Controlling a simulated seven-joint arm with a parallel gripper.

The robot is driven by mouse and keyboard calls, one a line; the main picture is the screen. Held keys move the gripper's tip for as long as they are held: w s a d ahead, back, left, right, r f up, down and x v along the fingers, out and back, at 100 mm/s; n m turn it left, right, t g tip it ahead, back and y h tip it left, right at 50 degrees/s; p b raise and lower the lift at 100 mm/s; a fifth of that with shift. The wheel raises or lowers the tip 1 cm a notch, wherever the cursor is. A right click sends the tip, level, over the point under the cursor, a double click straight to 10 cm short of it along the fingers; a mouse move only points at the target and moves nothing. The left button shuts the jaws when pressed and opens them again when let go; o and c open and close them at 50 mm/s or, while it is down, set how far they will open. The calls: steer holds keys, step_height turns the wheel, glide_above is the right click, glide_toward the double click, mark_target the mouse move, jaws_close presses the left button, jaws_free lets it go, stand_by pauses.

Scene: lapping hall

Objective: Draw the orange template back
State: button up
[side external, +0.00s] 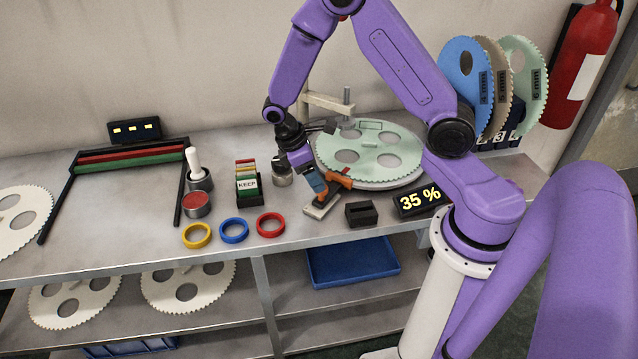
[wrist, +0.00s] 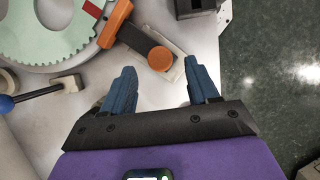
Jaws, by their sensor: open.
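The orange template (side external: 338,181) is a small orange piece with a dark bar, at the front edge of the mint-green toothed disc (side external: 385,140). In the wrist view its round orange end (wrist: 160,59) lies over a pale block (wrist: 182,48), and a longer orange part (wrist: 115,23) reaches the disc (wrist: 45,30). My gripper (side external: 317,184) is low beside the template, its blue fingers partly overlapping it in the side view. In the wrist view my gripper (wrist: 160,77) is open and empty, with the round orange end just ahead of the gap. Contact cannot be told.
Red, blue and yellow rings (side external: 234,230), a KEEP card holder (side external: 248,186) and a red-topped pot (side external: 197,204) stand to the left. The bench's front edge is close.

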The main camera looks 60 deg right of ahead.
steer(key=shift+x, duration=1.85)
jaws_close()
steer(key=shift+a, duration=2.55)
jaws_free()
steer(key=shift+a, duration=0.1)
steer(key=shift+r, duration=0.1)
